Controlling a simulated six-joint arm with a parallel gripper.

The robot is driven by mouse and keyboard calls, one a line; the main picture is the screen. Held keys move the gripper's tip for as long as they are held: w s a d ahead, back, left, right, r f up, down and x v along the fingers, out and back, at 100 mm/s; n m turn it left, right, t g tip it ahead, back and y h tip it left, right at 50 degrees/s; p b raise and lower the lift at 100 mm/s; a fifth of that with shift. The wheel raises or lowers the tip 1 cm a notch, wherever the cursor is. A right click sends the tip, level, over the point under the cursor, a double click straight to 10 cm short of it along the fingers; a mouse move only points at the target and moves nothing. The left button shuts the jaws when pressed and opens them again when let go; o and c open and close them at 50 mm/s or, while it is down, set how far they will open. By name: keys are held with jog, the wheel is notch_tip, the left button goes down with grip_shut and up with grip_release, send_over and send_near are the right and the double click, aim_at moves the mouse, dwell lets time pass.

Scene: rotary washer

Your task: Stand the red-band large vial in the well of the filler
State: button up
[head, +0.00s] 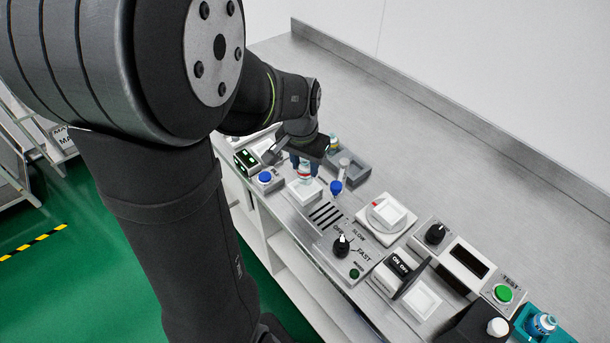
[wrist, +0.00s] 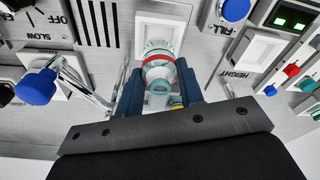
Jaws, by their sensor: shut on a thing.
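The red-band large vial (wrist: 158,66) is a clear vial with a red band, held between the two blue fingers of my gripper (wrist: 158,74). In the head view the vial (head: 305,173) hangs below my gripper (head: 301,161), roughly upright. The filler's well (wrist: 183,20) is a white square recess, just beyond the vial in the wrist view. In the head view the well (head: 303,196) lies directly under the vial. I cannot tell whether the vial's base touches the well or is just above it. The base is partly hidden by the vial's body.
A blue FILL button (head: 265,177) and a blue-tipped lever (head: 336,187) flank the well. Black slots (head: 325,214) and a speed knob (head: 341,245) lie to the right. A small vial (head: 333,144) stands behind my gripper. The rear bench top is clear.

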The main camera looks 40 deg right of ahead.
aim_at(305, 175)
jog(key=shift+f, duration=1.9)
jog(key=shift+f, duration=0.15)
jog(key=o, duration=1)
jog(key=shift+c, duration=0.2)
jog(key=r, duration=0.4)
jog(key=a+r, duration=0.1)
jog(key=r, duration=0.7)
jog(key=shift+s+a+r, duration=0.15)
jog(key=shift+s+a, duration=0.05)
jog(key=shift+s, duration=0.1)
